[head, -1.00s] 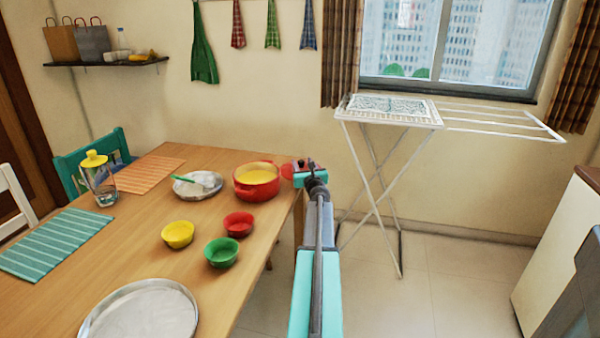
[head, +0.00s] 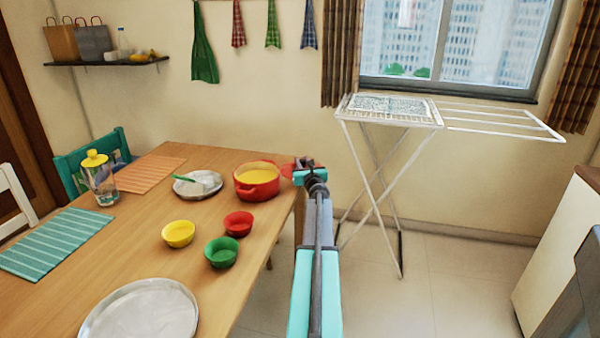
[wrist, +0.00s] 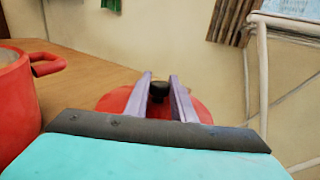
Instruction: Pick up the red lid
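The red lid (wrist: 193,105) lies under and beyond my fingers in the wrist view, with its black knob between the two fingertips. In the head view the lid (head: 287,171) shows as a small red patch just right of the red pot, partly hidden by my gripper (head: 308,170). In the wrist view my gripper (wrist: 160,92) has its fingers apart, one on each side of the knob. I cannot tell whether they touch it. The red pot (head: 257,182) stands on the table with yellow contents; its side also shows at the left of the wrist view (wrist: 15,100).
The wooden table (head: 130,240) holds yellow (head: 178,234), red (head: 238,223) and green (head: 221,252) bowls, a metal tray (head: 140,312), a plate (head: 190,187) and a jar (head: 100,178). A drying rack (head: 385,190) stands at the right. The floor between is clear.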

